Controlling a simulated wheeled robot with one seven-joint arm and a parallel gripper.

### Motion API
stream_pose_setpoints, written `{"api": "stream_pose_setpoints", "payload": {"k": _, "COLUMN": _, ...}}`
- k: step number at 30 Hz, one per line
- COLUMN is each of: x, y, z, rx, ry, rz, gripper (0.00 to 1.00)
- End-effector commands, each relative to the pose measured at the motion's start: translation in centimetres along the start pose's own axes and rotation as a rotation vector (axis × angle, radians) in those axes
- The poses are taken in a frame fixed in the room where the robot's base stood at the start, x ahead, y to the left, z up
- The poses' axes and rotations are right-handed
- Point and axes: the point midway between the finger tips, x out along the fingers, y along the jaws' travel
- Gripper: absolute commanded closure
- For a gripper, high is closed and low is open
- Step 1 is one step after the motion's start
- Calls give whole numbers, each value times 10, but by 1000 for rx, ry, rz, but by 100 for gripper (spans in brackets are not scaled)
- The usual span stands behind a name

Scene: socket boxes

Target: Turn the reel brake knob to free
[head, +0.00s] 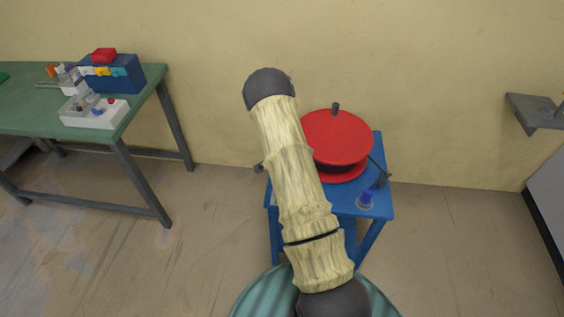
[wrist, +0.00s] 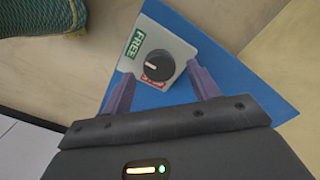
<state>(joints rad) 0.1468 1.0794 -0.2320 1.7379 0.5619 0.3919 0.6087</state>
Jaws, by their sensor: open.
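In the wrist view a round black knob (wrist: 158,66) with a short white mark sits on a pale plate (wrist: 180,48). The plate has a green FREE label (wrist: 134,41) at upper left and a red label (wrist: 153,85) below the knob, partly covered and unreadable. The white mark lies toward the knob's left side; its exact pointing is hard to tell. My gripper (wrist: 160,70) is open, its purple fingers on either side of the knob, with gaps visible on both sides. In the head view the red reel (head: 338,133) stands on a blue stand (head: 380,208); my arm hides the knob.
A blue and grey part (head: 366,199) sits on the stand's front right corner. A green table (head: 40,122) at left carries a blue box (head: 127,75) and pale socket boxes (head: 95,112). A grey shelf (head: 538,113) is on the right. Floor between table and stand is clear.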

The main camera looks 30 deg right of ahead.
Motion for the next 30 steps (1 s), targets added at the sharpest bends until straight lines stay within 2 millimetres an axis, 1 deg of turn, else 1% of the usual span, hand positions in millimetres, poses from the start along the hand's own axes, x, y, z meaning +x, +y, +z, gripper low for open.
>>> {"api": "stream_pose_setpoints", "payload": {"k": 18, "x": -121, "y": -1, "z": 0, "rx": 0, "ry": 2, "rz": -4, "gripper": 40}}
{"api": "stream_pose_setpoints", "payload": {"k": 21, "x": -138, "y": -1, "z": 1, "rx": 0, "ry": 1, "rz": -4, "gripper": 40}}
{"api": "stream_pose_setpoints", "payload": {"k": 25, "x": -152, "y": -1, "z": 1, "rx": 0, "ry": 0, "rz": -2, "gripper": 40}}
{"api": "stream_pose_setpoints", "payload": {"k": 30, "x": -156, "y": 0, "z": 1, "rx": 2, "ry": -1, "rz": 0, "gripper": 40}}
